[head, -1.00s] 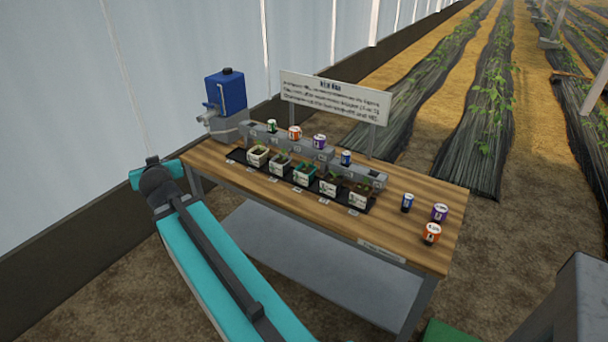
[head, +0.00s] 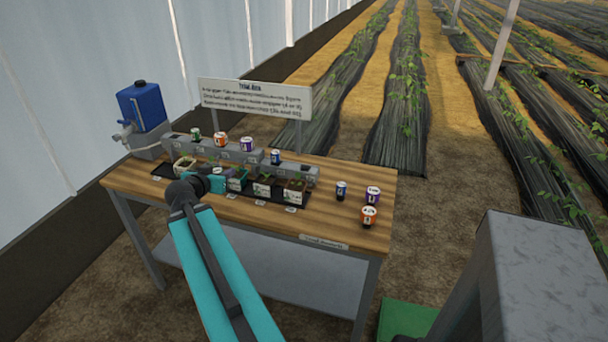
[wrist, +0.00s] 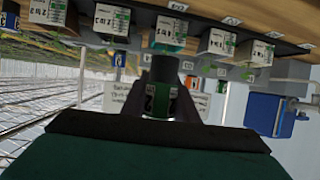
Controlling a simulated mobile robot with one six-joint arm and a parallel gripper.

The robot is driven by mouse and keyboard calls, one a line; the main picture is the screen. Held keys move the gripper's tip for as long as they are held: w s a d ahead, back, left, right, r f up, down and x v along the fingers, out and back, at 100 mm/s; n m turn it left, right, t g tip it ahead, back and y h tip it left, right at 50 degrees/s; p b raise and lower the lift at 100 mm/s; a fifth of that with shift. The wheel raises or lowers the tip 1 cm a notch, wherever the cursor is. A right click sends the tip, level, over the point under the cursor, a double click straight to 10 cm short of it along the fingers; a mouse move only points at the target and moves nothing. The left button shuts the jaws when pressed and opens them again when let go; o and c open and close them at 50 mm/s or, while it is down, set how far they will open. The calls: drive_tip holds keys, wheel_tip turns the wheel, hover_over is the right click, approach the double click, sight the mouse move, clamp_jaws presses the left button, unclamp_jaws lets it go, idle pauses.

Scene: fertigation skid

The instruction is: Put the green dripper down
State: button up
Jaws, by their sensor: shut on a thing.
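My gripper (wrist: 160,110) is shut on the green dripper (wrist: 160,88), a small dark cylinder with a green and white label. It is held off the table, in front of the row of pots, as the wrist view shows upside down.
Several seedling pots stand on a black tray (head: 303,204) before the rack; my arm hides some. Blue (head: 341,191), purple (head: 373,195) and orange (head: 368,216) drippers stand on the table's (head: 290,226) right part, with bare wood around. A sign (head: 255,98) and blue tank (head: 142,106) stand behind.

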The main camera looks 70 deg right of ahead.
drive_tip(key=s+d+m+g, duration=0.1)
drive_tip(key=s+d+g, duration=0.1)
drive_tip(key=s, duration=0.4)
drive_tip(key=s+d+m+g, duration=0.2)
drive_tip(key=s+d, duration=0.2)
drive_tip(key=s, duration=0.2)
drive_tip(key=s+d+f+m+g, duration=0.1)
drive_tip(key=s+d+m+g, duration=0.1)
drive_tip(key=s, duration=0.4)
drive_tip(key=shift+s+d+f+b, duration=0.1)
drive_tip(key=shift+s+d+b, duration=0.3)
drive_tip(key=shift+d, duration=0.15)
drive_tip(key=shift+s+d+m+y, duration=0.15)
drive_tip(key=shift+s+m+y, duration=0.15)
drive_tip(key=shift+s+m, duration=0.15)
drive_tip(key=s+d+f+p, duration=0.1)
drive_tip(key=d+p, duration=0.3)
drive_tip(key=d, duration=1.2)
drive_tip(key=shift+f, duration=0.2)
drive_tip(key=shift+s+f+p, duration=0.1)
drive_tip(key=shift+p, duration=0.2)
drive_tip(key=shift+f+p, duration=0.65)
drive_tip(key=shift+f, duration=1.05)
